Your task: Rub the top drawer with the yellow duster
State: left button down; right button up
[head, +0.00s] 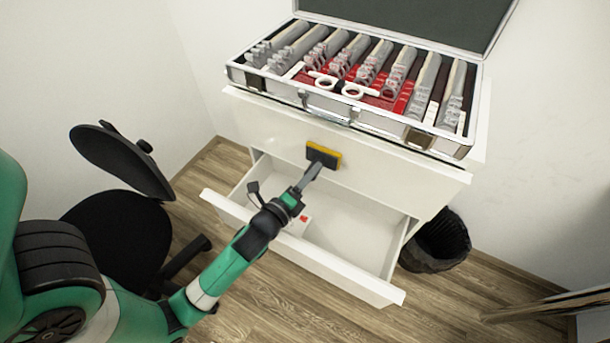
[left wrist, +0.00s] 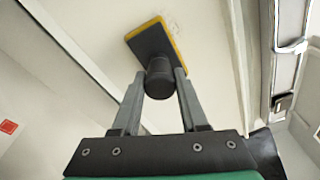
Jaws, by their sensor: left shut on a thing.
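The yellow duster (head: 331,147) is a rectangular pad with a yellow edge, a dark back and a dark knob. My left gripper (head: 312,170) is shut on the knob. The pad lies flat against or very close to the white front of the top drawer (head: 265,130), near its middle; I cannot tell whether it presses. The top drawer is closed. In the left wrist view, the duster (left wrist: 152,45) is tilted, and the fingers of my left gripper (left wrist: 160,80) stand on both sides of its knob. My right gripper is not in view.
The lower drawer (head: 300,262) is pulled open beneath my left gripper, with a small red and white thing inside. A black bin (head: 440,245) stands at right, a black chair (head: 115,235) at left.

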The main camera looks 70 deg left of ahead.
pick_arm(q)
jog(key=shift+w+d, duration=0.2)
jog(key=shift+d, duration=0.1)
jog(key=shift+w+d+r, duration=0.1)
jog(key=shift+w+d, duration=0.3)
jog(key=shift+d, duration=0.05)
jog(key=shift+w+d+b, duration=0.3)
jog(key=shift+w+d, duration=0.4)
jog(key=shift+d, duration=0.05)
jog(key=shift+s+a+r+p, duration=0.1)
jog(key=shift+s+a+p, duration=0.1)
jog(key=shift+p, duration=0.4)
jog(key=shift+s+a+r+p, duration=0.1)
jog(key=shift+s+a+p, duration=0.4)
jog(key=shift+a+p, duration=0.3)
jog(key=shift+s+a+p, duration=0.15)
jog(key=shift+s+p, duration=0.1)
jog(key=shift+p, duration=0.05)
jog(key=shift+a+f, duration=0.1)
jog(key=shift+f, duration=0.15)
jog(key=a+p, duration=0.1)
jog(key=s+p, duration=0.1)
jog(key=p, duration=0.1)
jog(key=shift+s+a+r, duration=0.25)
jog(key=shift+a, duration=0.15)
jog(key=shift+s+a+f+p, duration=0.2)
jog(key=shift+a+p, duration=0.05)
jog(key=shift+p, duration=0.1)
jog(key=shift+r, duration=0.1)
